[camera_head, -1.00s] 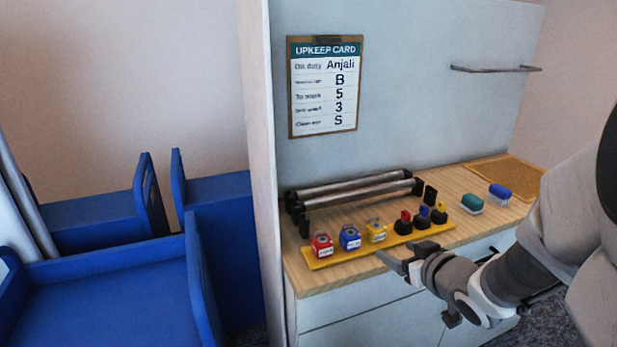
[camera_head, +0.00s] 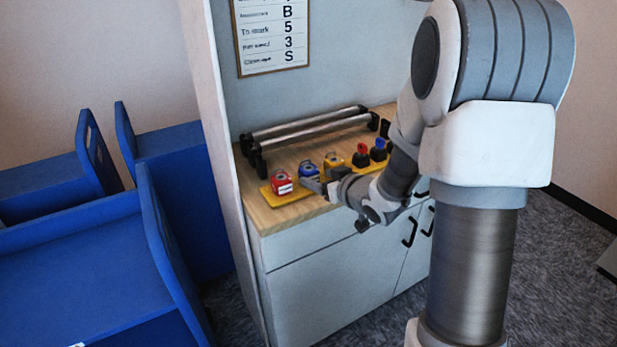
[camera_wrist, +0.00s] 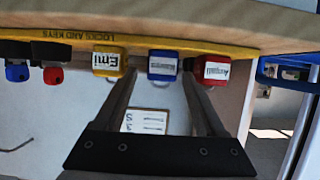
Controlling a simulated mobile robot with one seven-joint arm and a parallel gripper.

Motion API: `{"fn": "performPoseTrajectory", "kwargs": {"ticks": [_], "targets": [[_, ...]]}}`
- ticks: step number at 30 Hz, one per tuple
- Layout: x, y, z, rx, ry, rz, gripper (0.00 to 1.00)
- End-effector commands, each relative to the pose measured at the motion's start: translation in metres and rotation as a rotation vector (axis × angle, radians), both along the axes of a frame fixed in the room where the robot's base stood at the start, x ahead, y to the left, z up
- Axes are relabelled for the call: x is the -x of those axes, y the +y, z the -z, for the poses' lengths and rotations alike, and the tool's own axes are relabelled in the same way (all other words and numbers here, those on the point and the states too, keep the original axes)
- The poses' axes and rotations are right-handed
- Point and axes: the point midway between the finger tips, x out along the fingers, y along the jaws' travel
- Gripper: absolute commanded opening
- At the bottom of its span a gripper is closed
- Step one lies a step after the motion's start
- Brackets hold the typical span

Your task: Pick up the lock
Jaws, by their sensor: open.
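Three locks stand in a row on a yellow tray (camera_head: 266,196) at the front of the wooden counter: a red lock (camera_head: 281,182), a blue lock (camera_head: 309,170) and a yellow lock (camera_head: 334,162). In the wrist view the picture is upside down, with the red lock (camera_wrist: 211,70) right, the blue lock (camera_wrist: 162,66) in the middle and the yellow lock (camera_wrist: 108,61) left. Each has a white name label. The yellow one reads Emi. My gripper (camera_head: 314,185) is open and empty in front of the locks. In the wrist view its fingertips (camera_wrist: 160,74) flank the blue lock.
A red key (camera_head: 362,156) and a blue key (camera_head: 378,150) in black holders stand right of the locks. Metal rollers (camera_head: 310,131) lie behind them. An upkeep card (camera_head: 271,36) hangs on the back panel. A side panel (camera_head: 222,130) and blue bins (camera_head: 90,250) are at left.

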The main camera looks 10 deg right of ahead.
Motion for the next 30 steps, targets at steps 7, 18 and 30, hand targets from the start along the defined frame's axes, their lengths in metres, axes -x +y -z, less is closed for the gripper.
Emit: {"fn": "performPoseTrajectory", "kwargs": {"ticks": [7,18,30], "targets": [[-0.022,0.011,0.009,0.000,0.000,-0.003,0.72],[-0.048,0.019,0.018,0.002,0.001,0.001,0.72],[-0.047,0.019,0.018,0.002,0.001,0.001,0.22]]}}
